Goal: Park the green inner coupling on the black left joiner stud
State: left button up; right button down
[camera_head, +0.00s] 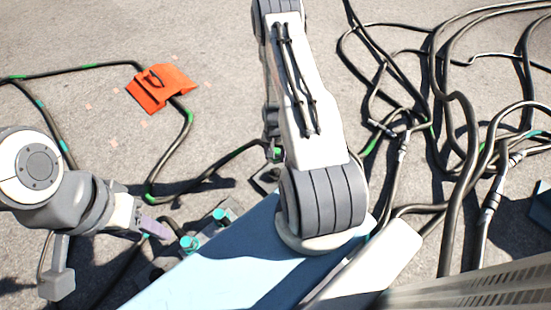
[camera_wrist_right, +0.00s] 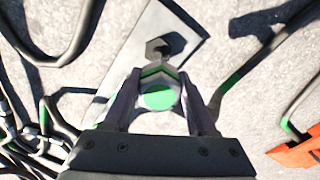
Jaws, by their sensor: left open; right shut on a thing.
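My right gripper (camera_wrist_right: 158,98) is shut on the green inner coupling (camera_wrist_right: 158,97), a hexagonal grey piece with a green round end. A dark stud (camera_wrist_right: 158,48), likely the black left joiner stud, stands on a grey plate (camera_wrist_right: 190,22) just beyond the coupling in the right wrist view. I cannot tell whether coupling and stud touch. In the head view the coupling shows as a small green spot (camera_head: 275,153) beside my arm, above the plate (camera_head: 264,181), which my arm partly hides. My left gripper (camera_head: 154,229) is open and empty at lower left.
Two teal-topped fittings (camera_head: 189,243) stand right of my left gripper. An orange cable ramp (camera_head: 160,88) lies at upper left. Black cables with green bands (camera_head: 188,118) cross the ground, with a dense tangle (camera_head: 450,100) at right.

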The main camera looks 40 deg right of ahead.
jog(key=shift+s+d+f, duration=0.15)
jog(key=shift+f, duration=0.3)
notch_tip(320, 180, down, 7)
jog(key=b, duration=0.7)
jog(key=shift+f+b, duration=0.35)
jog(key=shift+f, duration=0.35)
jog(key=shift+p, duration=0.45)
jog(key=shift+f+b, duration=0.35)
jog(key=shift+f, duration=0.05)
jog(key=shift+c, duration=0.6)
grip_release()
